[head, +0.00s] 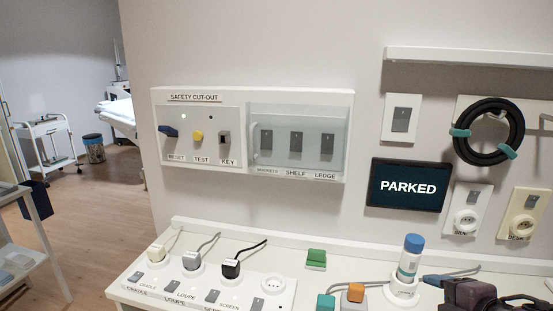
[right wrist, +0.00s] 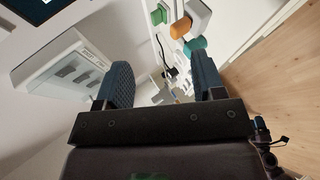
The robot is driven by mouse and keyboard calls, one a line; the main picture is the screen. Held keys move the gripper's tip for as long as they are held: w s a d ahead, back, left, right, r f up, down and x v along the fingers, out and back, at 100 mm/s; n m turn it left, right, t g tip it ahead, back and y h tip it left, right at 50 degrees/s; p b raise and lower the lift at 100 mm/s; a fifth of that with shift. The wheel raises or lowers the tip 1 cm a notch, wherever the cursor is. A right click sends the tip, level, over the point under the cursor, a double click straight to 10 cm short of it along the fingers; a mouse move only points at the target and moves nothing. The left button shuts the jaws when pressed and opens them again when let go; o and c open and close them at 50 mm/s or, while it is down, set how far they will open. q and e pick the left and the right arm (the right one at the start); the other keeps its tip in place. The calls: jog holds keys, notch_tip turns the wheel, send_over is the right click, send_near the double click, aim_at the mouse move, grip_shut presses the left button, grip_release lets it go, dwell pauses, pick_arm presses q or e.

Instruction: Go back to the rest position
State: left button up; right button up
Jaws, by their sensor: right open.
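My right gripper (right wrist: 162,82) is open in the right wrist view. Its two dark, ribbed fingers stand wide apart with nothing between them. My left gripper is in neither view. A dark wall screen (head: 408,186) reads "PARKED".
A safety cut-out panel (head: 200,102) and a coiled black hose (head: 462,134) are on the wall. Floor (head: 95,205) is open at left.

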jog(key=s+a+f+m+g+h, duration=0.3)
jog(key=s+f+m+g, duration=0.5)
jog(key=s+f+m, duration=1.1)
jog(key=w+f+n+t, duration=0.1)
jog(key=w+f+t, duration=0.6)
jog(key=f, duration=0.3)
jog(key=shift+f+n+t, duration=0.3)
jog(key=shift+f, duration=0.05)
dwell(1.8)
